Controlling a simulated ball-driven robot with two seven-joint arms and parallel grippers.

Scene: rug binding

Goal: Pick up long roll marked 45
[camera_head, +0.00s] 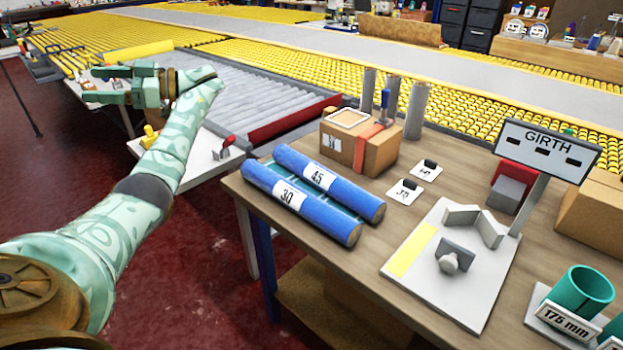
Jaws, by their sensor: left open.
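The long blue roll marked 45 (345,193) lies on the wooden table, with its white label facing up. A second blue roll marked 30 (325,219) lies parallel beside it, on the near left side; a teal support shows between them. My left gripper (108,84) is open and empty, to the upper left of the rolls and well apart from them, with its fingers pointing left. My right gripper is not in view.
A cardboard box (376,150) with an orange strap stands behind the rolls. Small number cards (405,191) lie right of them. A grey V-shaped gauge (470,232) with a GIRTH sign (545,148) and a teal ring (581,291) stand farther right. The wooden table (381,282) has bare space in front.

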